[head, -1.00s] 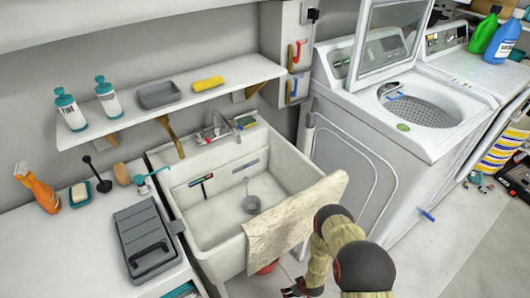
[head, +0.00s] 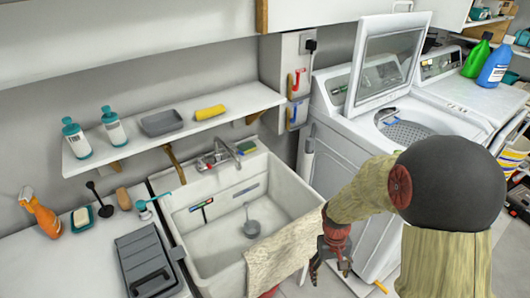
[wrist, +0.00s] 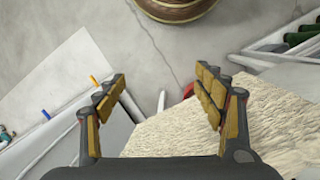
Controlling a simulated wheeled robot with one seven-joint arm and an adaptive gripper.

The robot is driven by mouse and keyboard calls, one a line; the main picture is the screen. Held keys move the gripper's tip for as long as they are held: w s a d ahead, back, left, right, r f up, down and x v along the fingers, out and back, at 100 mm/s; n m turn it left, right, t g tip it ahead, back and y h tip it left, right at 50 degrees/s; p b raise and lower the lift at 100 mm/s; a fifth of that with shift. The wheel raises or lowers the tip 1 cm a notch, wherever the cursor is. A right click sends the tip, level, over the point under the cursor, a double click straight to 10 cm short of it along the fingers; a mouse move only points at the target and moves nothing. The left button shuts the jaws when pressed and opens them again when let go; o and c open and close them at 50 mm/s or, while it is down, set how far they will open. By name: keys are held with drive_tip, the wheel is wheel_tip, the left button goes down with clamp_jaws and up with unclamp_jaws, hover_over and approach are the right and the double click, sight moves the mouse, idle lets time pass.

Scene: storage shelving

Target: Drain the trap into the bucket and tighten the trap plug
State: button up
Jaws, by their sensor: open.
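My gripper (head: 330,272) is in front of the sink's right front corner, beside the hanging towel, with its fingers pointing down. The wrist view shows its two fingers (wrist: 162,76) spread apart with nothing between them. A small red piece (head: 270,292) shows under the sink's front edge, below the towel; it looks like part of the bucket, and the rest is hidden. A bit of red (wrist: 188,90) also shows behind the right finger in the wrist view. The trap and its plug are not visible; the sink basin and towel cover the space below.
The white sink (head: 215,250) has a beige towel (head: 285,252) over its front right edge. A washer (head: 335,165) with its lid up stands to the right. A counter with a grey case (head: 148,262) is at left. Bare floor shows below the gripper in the wrist view.

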drive_tip(key=s+r+t+p, duration=0.1)
drive_tip(key=s+r, duration=0.3)
drive_tip(key=r, duration=0.7)
drive_tip(key=s+a+r+t+p, duration=0.1)
drive_tip(key=s+r+t, duration=0.3)
drive_tip(key=r, duration=0.8)
drive_tip(key=s+r+m+t+p, duration=0.1)
drive_tip(key=s+r, duration=0.3)
drive_tip(key=r, duration=0.8)
drive_tip(key=shift+s+a+t+y+p, duration=0.3)
drive_tip(key=shift+a+t+y+p, duration=0.1)
drive_tip(key=shift+t, duration=0.3)
